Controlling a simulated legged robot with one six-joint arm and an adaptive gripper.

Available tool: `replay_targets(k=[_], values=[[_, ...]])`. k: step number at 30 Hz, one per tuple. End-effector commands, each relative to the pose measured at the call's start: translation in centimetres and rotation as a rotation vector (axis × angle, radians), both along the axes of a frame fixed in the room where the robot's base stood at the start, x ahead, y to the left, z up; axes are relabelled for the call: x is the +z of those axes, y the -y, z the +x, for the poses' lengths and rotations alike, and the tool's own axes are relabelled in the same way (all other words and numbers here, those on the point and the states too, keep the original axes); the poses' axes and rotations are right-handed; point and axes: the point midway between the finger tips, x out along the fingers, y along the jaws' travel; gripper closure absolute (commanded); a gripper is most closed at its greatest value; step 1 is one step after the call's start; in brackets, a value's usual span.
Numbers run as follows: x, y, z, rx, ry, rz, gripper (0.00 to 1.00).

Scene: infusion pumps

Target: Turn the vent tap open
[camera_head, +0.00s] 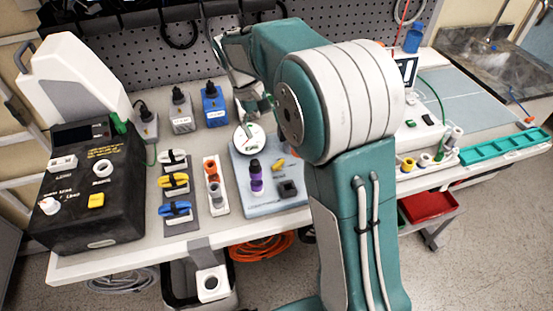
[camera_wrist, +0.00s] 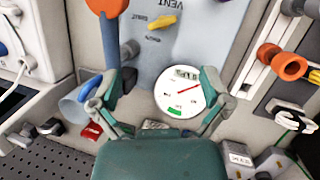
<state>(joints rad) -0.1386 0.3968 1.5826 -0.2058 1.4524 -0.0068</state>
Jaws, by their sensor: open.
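The vent tap is a small yellow lever (camera_wrist: 161,22) on a pale blue-grey panel (camera_wrist: 215,30), near the upside-down word VENT in the wrist view. It also shows in the head view as a yellow lever (camera_head: 278,165) on the panel's right part. The lever lies slanted; the small labels around it are hard to read. My gripper (camera_wrist: 160,88) is open, its two green fingers wide apart with nothing held. It is apart from the lever, over the panel's back edge. A round white gauge (camera_wrist: 180,92) with a red needle shows between the fingers, toward the right one.
Orange and grey connectors (camera_head: 214,172) stand to the left. In the wrist view, an orange-topped blue post (camera_wrist: 109,40) rises beside the left finger. My arm hides the bench behind it.

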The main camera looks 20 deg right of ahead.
Motion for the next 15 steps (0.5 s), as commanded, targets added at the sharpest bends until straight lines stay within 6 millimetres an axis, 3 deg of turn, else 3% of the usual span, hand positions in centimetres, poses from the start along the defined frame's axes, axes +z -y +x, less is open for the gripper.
replay_targets(k=[6,11,15], values=[[-0.2,0.4,0.9,0.228,-0.133,0.118,0.03],[-0.6,0.5,0.8,0.271,-0.158,0.143,0.03],[-2.1,0.8,0.3,0.270,-0.159,0.143,0.03]])
